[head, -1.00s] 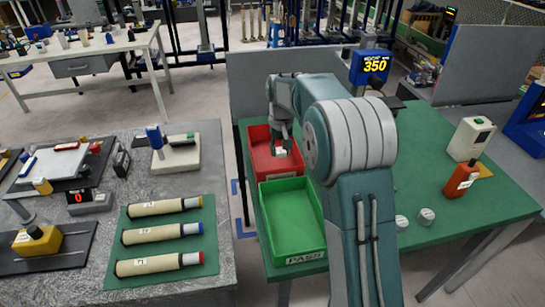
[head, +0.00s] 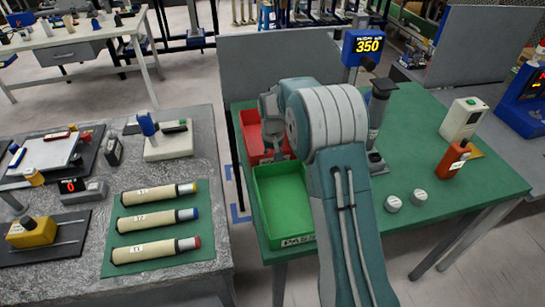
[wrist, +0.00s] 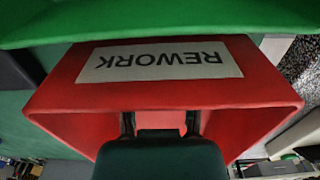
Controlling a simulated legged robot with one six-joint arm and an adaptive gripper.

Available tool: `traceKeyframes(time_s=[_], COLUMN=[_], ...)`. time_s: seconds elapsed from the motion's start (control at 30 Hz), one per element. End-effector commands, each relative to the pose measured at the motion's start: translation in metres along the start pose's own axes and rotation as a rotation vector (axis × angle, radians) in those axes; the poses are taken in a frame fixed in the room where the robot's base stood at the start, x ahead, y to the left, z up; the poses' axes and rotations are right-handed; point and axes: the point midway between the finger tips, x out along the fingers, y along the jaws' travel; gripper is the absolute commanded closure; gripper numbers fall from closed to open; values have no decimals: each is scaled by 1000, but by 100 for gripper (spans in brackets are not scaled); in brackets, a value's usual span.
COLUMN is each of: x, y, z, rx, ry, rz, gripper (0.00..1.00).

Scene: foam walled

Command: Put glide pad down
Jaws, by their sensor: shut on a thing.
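The red tray (head: 249,130) stands behind the green tray on the green table, partly hidden by my arm. In the wrist view its wall (wrist: 60,95) carries an upside-down REWORK label (wrist: 160,61). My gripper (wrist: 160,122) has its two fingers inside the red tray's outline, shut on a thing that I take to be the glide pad. The pad itself is mostly hidden behind the gripper's body, and I cannot tell whether it touches the tray floor. In the head view my gripper (head: 279,150) is low over the red tray, its fingertips hard to make out.
The green PASS tray (head: 282,205) is directly in front of the red one. A grey bench (head: 190,285) with cream tubes (head: 155,221) is at left.

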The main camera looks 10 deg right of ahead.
Motion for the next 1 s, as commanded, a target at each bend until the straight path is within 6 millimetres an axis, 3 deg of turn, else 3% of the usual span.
traceKeyframes(time_s=[0.17, 0.2, 0.27, 0.7, 1.0], x=[2, 2, 2, -3, -57], y=[0, 0, 0, 0, 0], z=[0, 0, 0, 0, -1], rx=[0, 0, 0, 0, 0], ry=[-1, -1, -1, 0, 4], rz=[0, 0, 0, 0, 0], gripper=[97, 45, 24, 24, 24])
